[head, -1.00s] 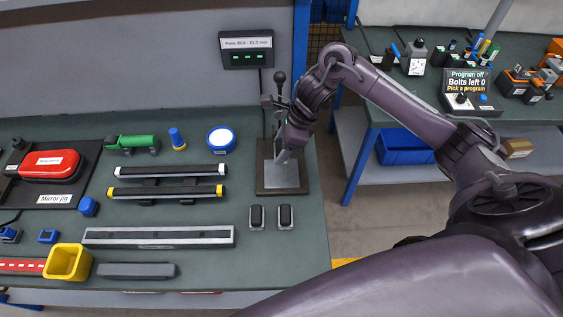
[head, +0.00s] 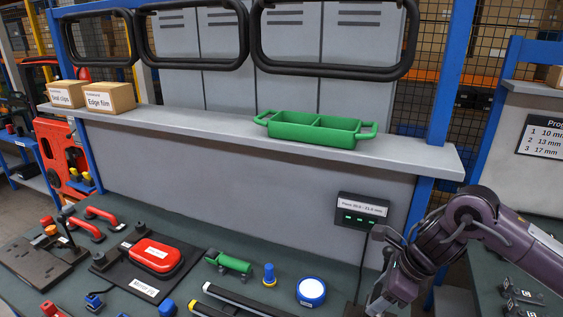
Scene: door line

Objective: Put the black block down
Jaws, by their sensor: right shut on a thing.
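My right gripper (head: 383,302) is at the bottom edge of the head view, right of the middle, below the press display and above the bench. Its arm comes in from the right. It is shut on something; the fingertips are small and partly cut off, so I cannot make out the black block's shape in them. I cannot see whether the held thing touches anything below. My left gripper is not in view.
A press display (head: 360,211) with green lights hangs behind the gripper. A green two-part tray (head: 316,130) and small boxes (head: 110,97) stand on the shelf (head: 220,126). On the bench lie a red mirror piece (head: 157,256), a green tool (head: 229,262) and a round blue-rimmed pot (head: 311,291).

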